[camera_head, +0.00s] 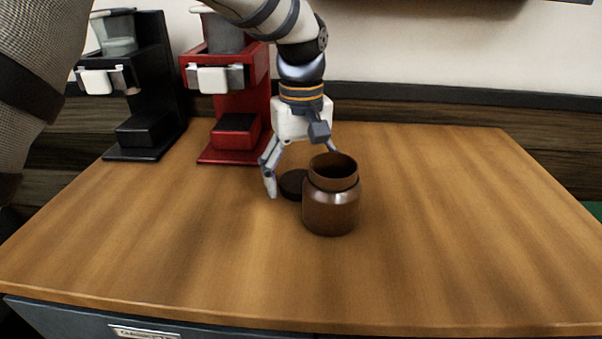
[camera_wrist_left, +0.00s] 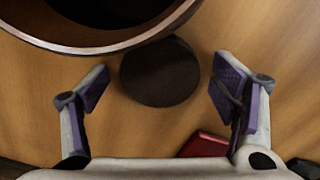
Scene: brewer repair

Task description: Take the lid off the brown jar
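The brown jar (camera_head: 331,207) stands upright on the table with its mouth open and no lid on it. Its rim (camera_wrist_left: 110,46) shows large at the top of the left wrist view. A dark round lid (camera_head: 292,184) lies flat on the table just left of and behind the jar. It also shows in the left wrist view (camera_wrist_left: 160,72), between and beyond the fingers. My left gripper (camera_head: 299,172) is open and empty, pointing down above the lid and behind the jar. The jar partly hides one finger and the lid. My right gripper is not in view.
A red coffee brewer (camera_head: 237,110) and a black coffee brewer (camera_head: 146,100) stand at the back left of the wooden table (camera_head: 450,230). The table's right side and front are clear. A wall runs behind the table.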

